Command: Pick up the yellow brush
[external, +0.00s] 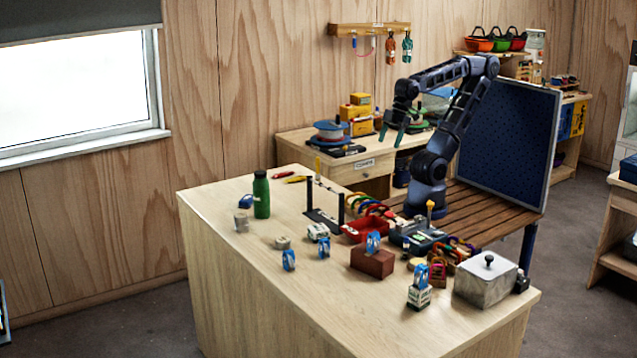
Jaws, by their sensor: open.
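My gripper (390,142) hangs at the end of my raised arm, with its green fingers apart and nothing between them. It is high above the far side of the wooden table (225,225). A slim yellow item (296,179) lies flat near the table's far edge, left of my gripper. A thin upright yellow item (317,167) shows just right of it. Another upright piece with a yellow top (430,207) stands by the blue-grey tool box near my arm's base. All are too small to tell which is the brush.
A green bottle (261,195), a black stand (325,215), a red tray (366,229), a brown block (372,262) and a grey lidded box (486,280) stand on the table. A blue panel (508,145) rises behind my arm. The table's left front is clear.

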